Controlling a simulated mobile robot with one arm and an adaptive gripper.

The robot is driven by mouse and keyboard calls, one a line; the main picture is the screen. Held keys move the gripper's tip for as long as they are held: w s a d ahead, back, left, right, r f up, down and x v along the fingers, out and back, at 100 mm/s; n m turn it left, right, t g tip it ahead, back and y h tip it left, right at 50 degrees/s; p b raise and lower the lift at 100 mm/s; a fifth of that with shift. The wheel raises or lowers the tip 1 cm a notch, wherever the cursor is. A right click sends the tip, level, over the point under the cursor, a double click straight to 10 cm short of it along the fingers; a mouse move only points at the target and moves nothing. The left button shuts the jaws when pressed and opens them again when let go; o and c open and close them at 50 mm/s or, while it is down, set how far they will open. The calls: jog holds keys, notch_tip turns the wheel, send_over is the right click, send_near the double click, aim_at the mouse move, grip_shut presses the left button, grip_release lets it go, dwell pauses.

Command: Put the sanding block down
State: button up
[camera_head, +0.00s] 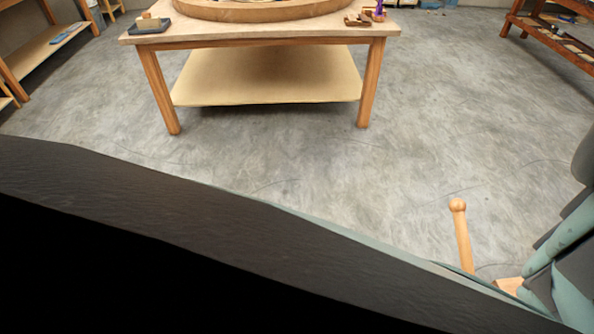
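I cannot make out a sanding block for certain. A wooden rod with a ball end (458,206) rises at the lower right, and a pale wooden piece (508,286) shows beside its lower part. Teal and dark parts of my arm are at the right edge, close to that pale piece. My fingertips cannot be made out there, so whether they touch or hold the wood is unclear. A small dark tray (137,30) with a pale block (150,18) on it sits at the left corner of the wooden table (240,37).
A large round wooden form (260,12) stands on the table, with small brown pieces (357,19) and a purple item (379,10) at its right. The table's lower shelf (265,78) is bare. Shelving stands at the far left and far right. The grey floor between is clear.

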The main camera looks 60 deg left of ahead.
jog(key=shift+f, duration=0.15)
jog(key=o, duration=1.3)
jog(key=shift+c, duration=0.2)
